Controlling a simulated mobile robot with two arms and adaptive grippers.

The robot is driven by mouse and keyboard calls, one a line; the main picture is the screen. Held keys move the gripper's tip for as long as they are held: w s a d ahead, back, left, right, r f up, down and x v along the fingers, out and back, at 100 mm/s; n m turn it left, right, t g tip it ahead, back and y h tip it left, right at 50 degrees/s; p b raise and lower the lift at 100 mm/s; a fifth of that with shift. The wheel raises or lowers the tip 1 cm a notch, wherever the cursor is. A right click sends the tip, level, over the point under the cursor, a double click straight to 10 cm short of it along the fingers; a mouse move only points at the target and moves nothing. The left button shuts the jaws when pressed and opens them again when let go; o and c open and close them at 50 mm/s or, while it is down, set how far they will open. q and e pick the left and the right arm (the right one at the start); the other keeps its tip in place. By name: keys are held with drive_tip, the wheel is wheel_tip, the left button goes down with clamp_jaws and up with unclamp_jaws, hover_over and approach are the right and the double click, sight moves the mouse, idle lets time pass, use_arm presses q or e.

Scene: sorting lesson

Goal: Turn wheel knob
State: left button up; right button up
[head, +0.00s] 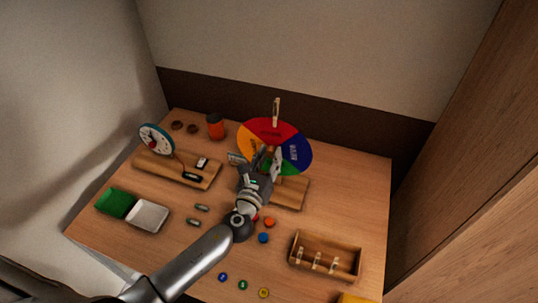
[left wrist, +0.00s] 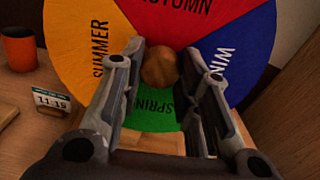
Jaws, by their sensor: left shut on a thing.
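The season wheel (head: 289,143) stands upright on a wooden base (head: 291,194) near the back of the table. It has red AUTUMN, blue WINTER, green SPRING and orange SUMMER sectors. In the left wrist view, the wheel (left wrist: 70,50) fills the upper part, with AUTUMN at the top and SPRING at the bottom. The round wooden knob (left wrist: 160,69) is at its centre. My left gripper (head: 264,160) is at the front of the wheel, shut on the knob, with one finger on each side. In the head view the gripper hides the knob. My right gripper is not in view.
A clock (head: 156,139) on a wooden board and an orange cup (head: 215,127) stand at the left. Green (head: 116,203) and white (head: 148,216) trays lie front left. A wooden box (head: 325,256) with small pegs is front right. Coloured discs and batteries lie near my left arm.

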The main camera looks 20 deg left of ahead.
use_arm(q)
drive_tip(key=shift+m, duration=0.6)
drive_tip(key=o, duration=1)
drive_tip(key=shift+o, duration=0.2)
drive_tip(key=s, duration=1.2)
drive_tip(key=shift+a, duration=0.2)
drive_tip(key=shift+f, duration=0.1)
